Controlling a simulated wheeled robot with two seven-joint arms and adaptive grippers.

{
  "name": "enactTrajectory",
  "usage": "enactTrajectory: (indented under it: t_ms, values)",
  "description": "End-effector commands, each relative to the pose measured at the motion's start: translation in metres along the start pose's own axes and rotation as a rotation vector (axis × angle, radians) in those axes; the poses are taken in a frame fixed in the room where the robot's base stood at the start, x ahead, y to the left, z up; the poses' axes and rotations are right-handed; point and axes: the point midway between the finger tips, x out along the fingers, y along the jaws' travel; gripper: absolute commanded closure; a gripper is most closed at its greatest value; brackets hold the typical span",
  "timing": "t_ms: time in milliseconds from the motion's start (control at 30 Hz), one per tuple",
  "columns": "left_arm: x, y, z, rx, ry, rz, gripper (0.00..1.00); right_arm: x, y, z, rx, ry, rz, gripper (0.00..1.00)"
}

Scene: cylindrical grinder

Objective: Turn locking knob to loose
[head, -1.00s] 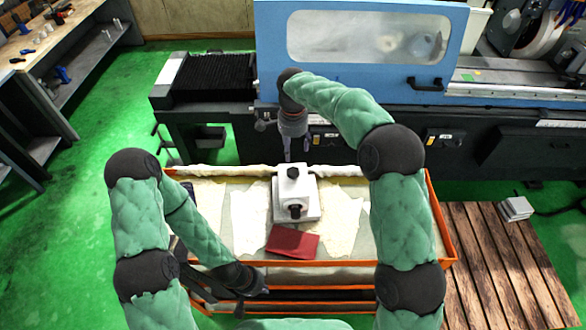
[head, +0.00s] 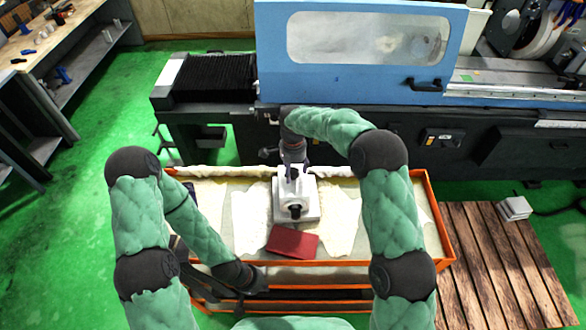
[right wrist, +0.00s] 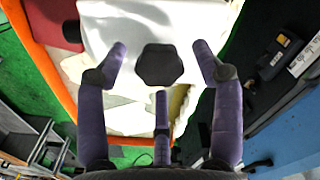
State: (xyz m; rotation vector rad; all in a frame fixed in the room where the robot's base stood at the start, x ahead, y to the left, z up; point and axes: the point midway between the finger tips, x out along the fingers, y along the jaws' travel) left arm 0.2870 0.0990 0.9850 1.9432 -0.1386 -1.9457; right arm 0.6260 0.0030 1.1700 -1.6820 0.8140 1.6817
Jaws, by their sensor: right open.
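A white device (head: 308,208) stands on the cloth-covered cart top. A black knob (head: 295,210) shows on its front side. A dark, many-sided knob (right wrist: 160,65) sits on its white top in the right wrist view; in the head view my right gripper hides it. My right gripper (head: 292,174) points down over this top knob. In the right wrist view its purple fingers (right wrist: 162,70) are spread, one to each side of the knob and a third below it in the picture, with no visible contact. My left gripper (head: 252,283) is low by the cart's front edge, its fingers unclear.
The cart has an orange rim (head: 365,262). A dark red booklet (head: 292,242) lies in front of the device. The blue and black grinder (head: 365,50) stands behind the cart. A wooden pallet (head: 505,265) lies to the right.

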Motion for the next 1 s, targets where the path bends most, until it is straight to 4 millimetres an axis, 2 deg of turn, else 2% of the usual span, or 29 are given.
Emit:
enactTrajectory:
  t_ms: [233,267,433,467,767,1000]
  values:
    - [0.0001,0.0,0.0,0.0,0.0,0.0,1.0,0.0013,0.0002,0.0001,0.0,0.0,0.001,0.33]
    - [0.0001,0.0,0.0001,0.0,0.0,0.0,1.0,0.0012,0.0002,0.0001,0.0,0.0,0.001,0.39]
    - [0.0001,0.0,0.0001,0.0,0.0,0.0,1.0,0.0011,0.0003,0.0001,0.0,0.0,0.001,0.87]
    - [0.0001,0.0,0.0001,0.0,0.0,0.0,1.0,0.0011,0.0003,0.0001,0.0,0.0,0.001,0.89]
    - [0.0019,-0.0007,0.0,0.0,0.0,0.0,1.0,0.0015,0.0002,0.0002,-0.021,0.0,0.001,0.9]
    - [0.0096,-0.0034,-0.0003,0.0,0.0,0.0,1.0,0.0028,0.0001,0.0001,-0.132,0.0,0.002,0.9]
